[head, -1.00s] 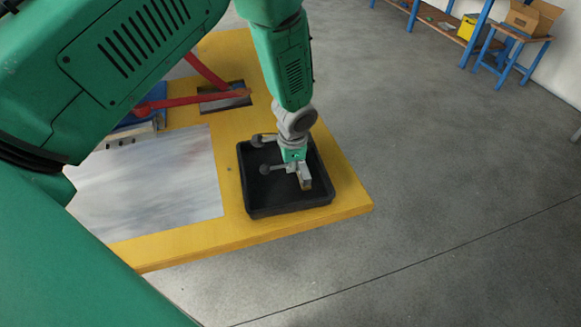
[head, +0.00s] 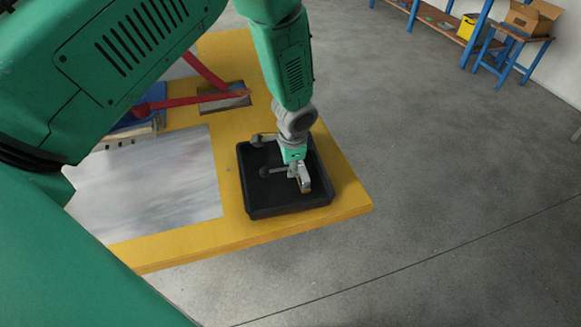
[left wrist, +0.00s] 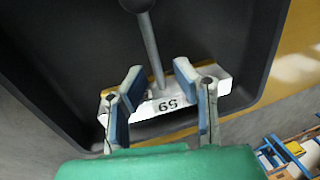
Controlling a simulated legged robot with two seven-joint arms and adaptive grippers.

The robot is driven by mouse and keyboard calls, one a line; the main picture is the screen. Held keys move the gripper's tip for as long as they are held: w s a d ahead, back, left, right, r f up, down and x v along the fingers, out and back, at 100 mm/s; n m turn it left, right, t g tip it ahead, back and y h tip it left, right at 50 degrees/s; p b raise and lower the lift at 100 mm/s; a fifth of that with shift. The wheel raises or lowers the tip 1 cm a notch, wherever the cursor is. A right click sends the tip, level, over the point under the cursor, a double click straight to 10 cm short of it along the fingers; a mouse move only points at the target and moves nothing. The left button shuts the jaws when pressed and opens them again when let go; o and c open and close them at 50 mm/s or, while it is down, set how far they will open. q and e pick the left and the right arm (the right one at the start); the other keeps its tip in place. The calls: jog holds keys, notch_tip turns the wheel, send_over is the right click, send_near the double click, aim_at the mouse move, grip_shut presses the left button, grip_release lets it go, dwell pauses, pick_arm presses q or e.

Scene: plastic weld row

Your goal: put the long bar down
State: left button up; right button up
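A pale bar (left wrist: 158,107) with dark digits lies across the left wrist view, low in the black tray (left wrist: 60,75). A thin grey rod with a dark ball end (left wrist: 146,32) runs to this bar; I cannot tell whether they are joined. My left gripper (left wrist: 160,84) has its two fingers spread apart over the bar, whose ends reach past both fingers. In the head view my left gripper (head: 301,178) points down into the tray (head: 291,208). The bar is hard to make out there behind the fingers. My right gripper is not in view.
The tray stands near the corner of a yellow table (head: 345,195). A grey metal plate (head: 160,190) lies to its left, with red arms (head: 190,102) behind. Blue-framed benches (head: 515,55) and an open carton (head: 533,17) stand far right. The floor between is clear.

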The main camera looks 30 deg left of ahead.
pick_arm(q)
notch_tip(320, 180, up, 11)
jog(key=s+d, duration=0.1)
jog(key=shift+s+d+f+p, duration=0.2)
jog(key=shift+s+d+p, duration=0.1)
jog(key=shift+p, duration=0.05)
dwell(0.3)
